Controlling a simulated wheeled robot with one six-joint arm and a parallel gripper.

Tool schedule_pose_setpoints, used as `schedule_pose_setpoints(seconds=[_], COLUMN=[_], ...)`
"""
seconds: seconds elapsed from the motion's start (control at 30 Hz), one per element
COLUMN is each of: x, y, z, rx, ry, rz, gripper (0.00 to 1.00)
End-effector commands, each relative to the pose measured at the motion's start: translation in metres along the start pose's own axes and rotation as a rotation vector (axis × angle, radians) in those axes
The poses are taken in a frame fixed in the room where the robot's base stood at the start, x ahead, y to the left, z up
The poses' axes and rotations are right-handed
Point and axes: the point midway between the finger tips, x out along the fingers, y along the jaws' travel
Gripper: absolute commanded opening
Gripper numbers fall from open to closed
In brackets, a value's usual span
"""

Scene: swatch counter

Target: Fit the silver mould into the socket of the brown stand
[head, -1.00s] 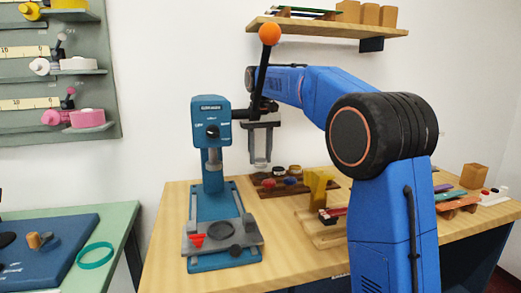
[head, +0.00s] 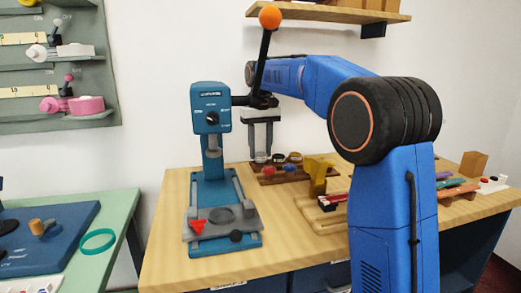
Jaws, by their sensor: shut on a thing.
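My gripper (head: 261,147) points down over the back left of the brown stand (head: 272,181), behind and right of the blue press. Its fingers are closed on the small silver mould (head: 261,157), which shows at the fingertips. The mould is upright at the stand's back left corner. I cannot tell from this distance whether it is in the socket or just above it. The socket itself is hidden. Other round pieces sit on the stand, among them a red one (head: 272,170) and a blue one (head: 289,167).
The blue press (head: 210,120) stands close left, its orange-knobbed lever (head: 265,50) rising in front of my wrist. A shelf (head: 330,20) hangs above.

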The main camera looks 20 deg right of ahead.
Motion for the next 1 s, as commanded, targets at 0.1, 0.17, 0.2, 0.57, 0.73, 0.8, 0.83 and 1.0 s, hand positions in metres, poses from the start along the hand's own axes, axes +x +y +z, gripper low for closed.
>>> schedule_pose_setpoints(seconds=[0.1, 0.17, 0.2, 0.57, 0.73, 0.8, 0.83, 1.0], x=[-0.0003, -0.0003, -0.0003, 0.0004, 0.0020, 0.0027, 0.0030, 0.0047], y=[0.0000, 0.0000, 0.0000, 0.0000, 0.0000, 0.0000, 0.0000, 0.0000], z=[0.0000, 0.0000, 0.0000, 0.0000, 0.0001, 0.0001, 0.0001, 0.0001], rx=[0.000, 0.000, 0.000, 0.000, 0.000, 0.000, 0.000, 0.000], ry=[0.001, 0.000, 0.000, 0.000, 0.000, 0.000, 0.000, 0.000], rz=[0.000, 0.000, 0.000, 0.000, 0.000, 0.000, 0.000, 0.000], gripper=[0.09, 0.09, 0.09, 0.09, 0.09, 0.09, 0.09, 0.09])
